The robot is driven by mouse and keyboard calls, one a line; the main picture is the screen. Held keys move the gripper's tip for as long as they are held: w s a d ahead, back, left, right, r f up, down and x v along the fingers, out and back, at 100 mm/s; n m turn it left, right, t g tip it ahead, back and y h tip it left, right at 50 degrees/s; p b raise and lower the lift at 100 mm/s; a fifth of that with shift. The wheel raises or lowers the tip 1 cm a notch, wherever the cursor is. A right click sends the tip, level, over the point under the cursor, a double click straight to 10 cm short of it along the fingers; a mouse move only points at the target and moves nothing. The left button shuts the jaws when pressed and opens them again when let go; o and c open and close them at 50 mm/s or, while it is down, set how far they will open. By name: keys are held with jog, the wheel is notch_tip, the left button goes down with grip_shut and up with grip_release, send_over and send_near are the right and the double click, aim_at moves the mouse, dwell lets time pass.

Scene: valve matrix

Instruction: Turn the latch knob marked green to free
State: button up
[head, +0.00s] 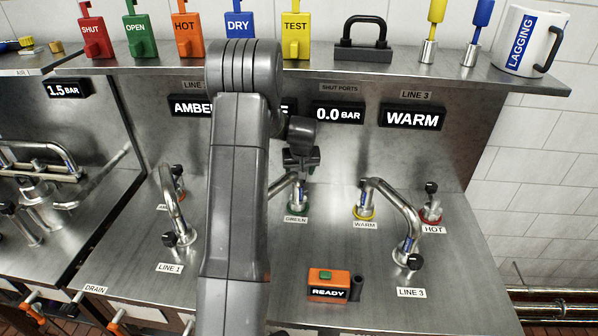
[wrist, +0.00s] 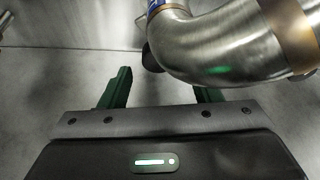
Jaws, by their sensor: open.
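A curved metal pipe (wrist: 225,45) crosses close in front of the right finger. A dark rounded part (wrist: 151,58) shows beside the pipe, between the fingers; I cannot tell if it is the knob. I see no grip on anything.
A bent pipe (head: 398,207) with a yellow collar stands to the right, near the red-collared HOT post (head: 431,208). Another pipe (head: 172,205) stands left of my arm. An orange READY box (head: 329,286) sits at the front. Tags line the shelf (head: 420,68).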

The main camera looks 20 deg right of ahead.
jog(key=shift+x, duration=1.3)
jog(key=c, duration=1)
jog(key=shift+d+f+n+b, duration=0.1)
jog(key=shift+f+n+b, duration=0.15)
jog(key=shift+n+b, duration=0.55)
jog(key=shift+n+y+b, duration=0.4)
jog(key=shift+y+b, duration=0.1)
jog(key=shift+b, duration=0.6)
jog(key=shift+r+n+b, duration=0.15)
jog(key=shift+n+b, duration=0.15)
jog(key=shift+r, duration=0.1)
jog(key=o, duration=1)
